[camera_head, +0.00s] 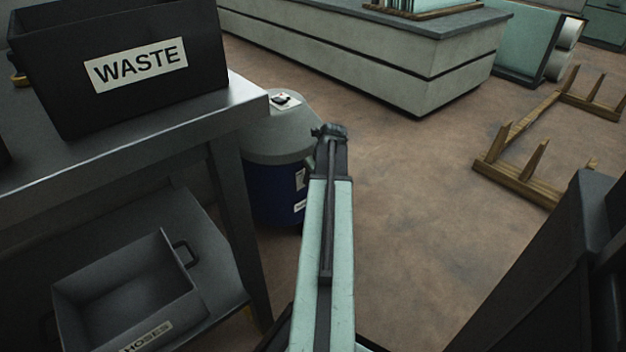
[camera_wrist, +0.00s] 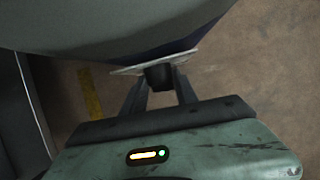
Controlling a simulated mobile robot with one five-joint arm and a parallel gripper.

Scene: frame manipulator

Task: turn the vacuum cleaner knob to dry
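The vacuum cleaner (camera_head: 270,185) has a blue body and a grey domed top, and stands on the floor beside the metal table. Its grey top also fills the upper part of the wrist view (camera_wrist: 110,25). A pale plate (camera_wrist: 128,71) juts out below the dome there, with a dark block (camera_wrist: 158,77), seemingly the knob, against it. My gripper (camera_wrist: 161,88) has a finger on each side of the block. I cannot tell whether they press on it. The head view shows my arm's end at the cleaner's right edge. The knob's markings are not visible.
The metal table (camera_head: 215,115) on the left carries a black WASTE bin (camera_head: 140,95), with a HOSES tray (camera_head: 75,290) on its lower shelf. A pale counter (camera_head: 420,75) stands behind. Wooden frames (camera_head: 520,180) lie at right; the floor (camera_head: 420,190) between is clear.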

